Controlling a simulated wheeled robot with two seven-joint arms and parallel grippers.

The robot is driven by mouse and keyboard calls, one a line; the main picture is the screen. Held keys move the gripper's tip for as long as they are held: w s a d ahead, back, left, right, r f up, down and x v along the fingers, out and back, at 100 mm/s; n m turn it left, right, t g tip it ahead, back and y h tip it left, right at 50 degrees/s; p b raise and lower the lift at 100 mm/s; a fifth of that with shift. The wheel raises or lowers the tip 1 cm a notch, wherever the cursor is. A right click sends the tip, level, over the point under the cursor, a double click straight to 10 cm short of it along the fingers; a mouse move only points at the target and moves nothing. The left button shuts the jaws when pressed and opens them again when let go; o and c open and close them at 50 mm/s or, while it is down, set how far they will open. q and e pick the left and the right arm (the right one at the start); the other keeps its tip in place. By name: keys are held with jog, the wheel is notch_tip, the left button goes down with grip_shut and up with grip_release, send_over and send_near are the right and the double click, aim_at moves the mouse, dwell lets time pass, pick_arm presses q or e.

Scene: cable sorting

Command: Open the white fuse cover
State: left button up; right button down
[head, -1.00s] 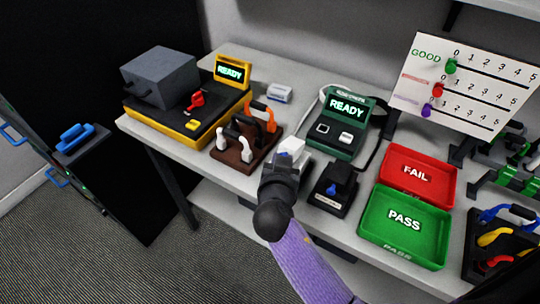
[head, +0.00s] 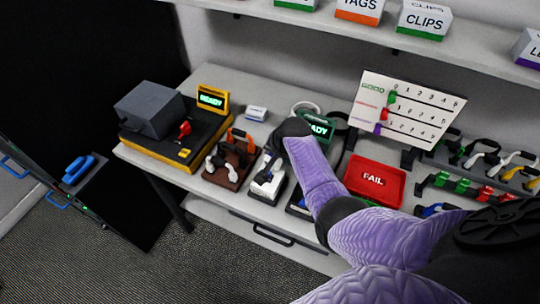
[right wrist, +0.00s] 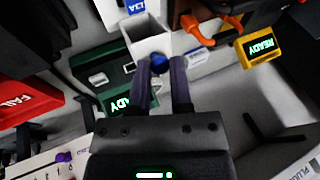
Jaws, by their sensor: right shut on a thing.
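The white fuse cover (right wrist: 147,38) shows in the right wrist view as a pale, box-like part with a blue knob (right wrist: 160,60) at its near end. My right gripper (right wrist: 163,66) is shut on the blue knob, one dark finger on each side. In the head view the white fuse box (head: 267,183) stands on the bench, and my right gripper (head: 272,152) is just behind it. A white part reaches from the box up toward the gripper, so the cover looks swung up and back; its exact angle is partly hidden by my arm. My left gripper is out of view.
A brown cable rack (head: 226,168) stands close left of the fuse box. The green READY tester (head: 322,125) is behind my right arm. The red FAIL tray (head: 375,181) is to the right, and a shelf with boxes (head: 424,20) hangs above.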

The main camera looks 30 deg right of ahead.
jog(key=shift+w+d+g+y+b, duration=0.5)
jog(key=shift+w+d+y+b, duration=0.1)
jog(key=shift+d+y+b, duration=0.15)
jog(key=shift+w+d+f, duration=0.1)
jog(key=shift+d, duration=0.1)
jog(key=shift+w+d+b, duration=0.2)
jog(key=shift+b, duration=0.25)
jog(key=c, duration=0.9)
grip_release()
jog(key=shift+w, duration=0.1)
jog(key=o, duration=0.4)
jog(key=shift+d, duration=0.1)
jog(key=shift+c, duration=0.2)
